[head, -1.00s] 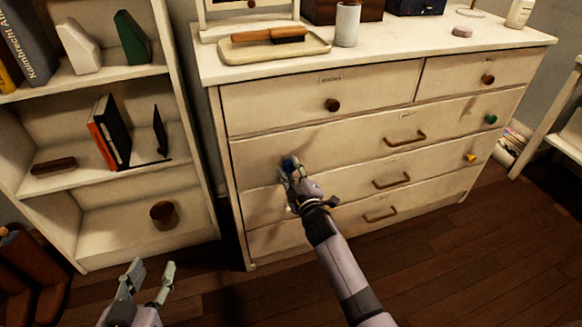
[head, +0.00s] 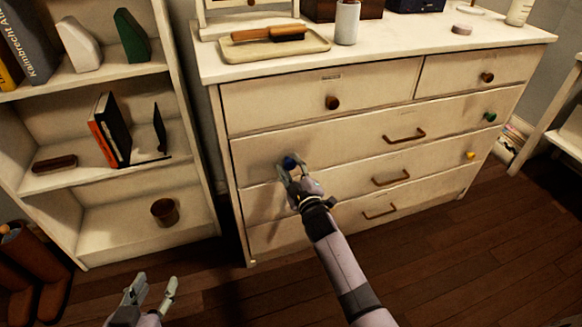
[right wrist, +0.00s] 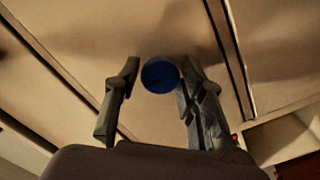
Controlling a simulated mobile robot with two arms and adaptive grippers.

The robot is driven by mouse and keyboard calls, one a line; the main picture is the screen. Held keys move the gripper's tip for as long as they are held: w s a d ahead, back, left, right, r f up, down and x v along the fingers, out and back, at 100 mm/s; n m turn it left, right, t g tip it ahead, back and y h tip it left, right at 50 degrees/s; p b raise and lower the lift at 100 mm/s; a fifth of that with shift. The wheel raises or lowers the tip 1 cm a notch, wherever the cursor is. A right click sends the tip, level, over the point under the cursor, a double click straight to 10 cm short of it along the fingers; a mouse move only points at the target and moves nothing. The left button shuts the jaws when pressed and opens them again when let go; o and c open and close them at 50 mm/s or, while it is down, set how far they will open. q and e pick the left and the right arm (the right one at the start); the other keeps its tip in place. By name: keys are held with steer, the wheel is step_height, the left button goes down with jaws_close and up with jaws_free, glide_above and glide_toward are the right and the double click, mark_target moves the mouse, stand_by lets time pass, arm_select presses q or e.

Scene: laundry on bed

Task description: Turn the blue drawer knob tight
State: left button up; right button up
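The blue knob (head: 290,162) is on the left side of the wide second-row drawer (head: 345,140) of a cream dresser. It shows as a round blue face in the right wrist view (right wrist: 160,76). My right gripper (head: 291,172) is at the knob, with one finger on each side. In the right wrist view its fingers (right wrist: 159,74) are spread; a small gap shows at the left finger, and the right finger is at or very near the knob's edge. I cannot tell whether it touches. My left gripper (head: 155,284) is open and empty, low at the left, away from the dresser.
The dresser also has brown knobs (head: 332,103), a green knob (head: 490,117), a yellow knob (head: 470,155) and brown bar handles (head: 404,138). A tray with a brush (head: 268,34) lies on top. A bookshelf (head: 190,130) stands close at the left. Floor in front is clear.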

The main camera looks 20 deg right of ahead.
steer(key=shift+o, duration=1.2)
steer(key=shift+s, duration=0.1)
steer(key=s, duration=1.1)
steer(key=shift+s+d, duration=0.2)
steer(key=shift+s, duration=0.2)
